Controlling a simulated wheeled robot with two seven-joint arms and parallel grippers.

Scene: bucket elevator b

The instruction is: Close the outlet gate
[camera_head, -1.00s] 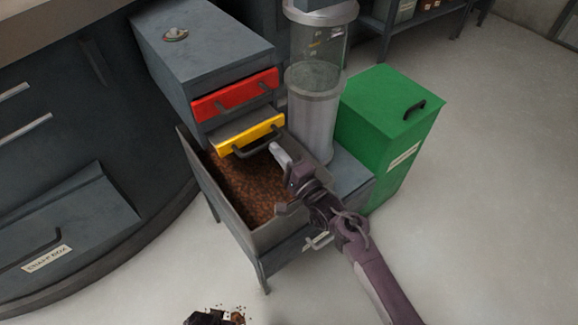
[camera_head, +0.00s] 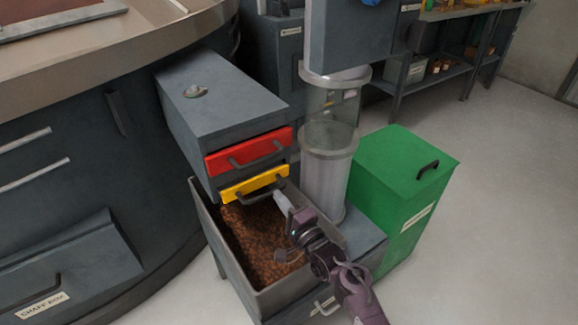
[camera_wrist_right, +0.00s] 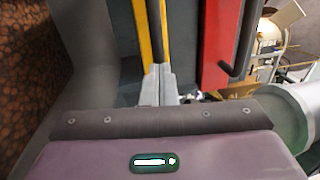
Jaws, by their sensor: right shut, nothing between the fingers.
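The grey unit carries a red-fronted gate (camera_head: 249,151) above a yellow-fronted gate (camera_head: 254,183), each with a dark bar handle. No label shows which is the outlet gate. The yellow front sits close below the red one, nearly in line with the unit's face. My right gripper (camera_head: 280,200) is shut and empty, its fingertips at the right end of the yellow gate's handle. In the right wrist view the shut fingers (camera_wrist_right: 159,85) point at the yellow gate (camera_wrist_right: 157,30); contact is unclear. My left gripper is out of view.
An open bin (camera_head: 223,245) of brown beans stands below the gates. A clear and metal cylinder (camera_head: 326,175) rises just right of the gates. A green lidded box (camera_head: 405,185) stands farther right. Open floor lies at the right.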

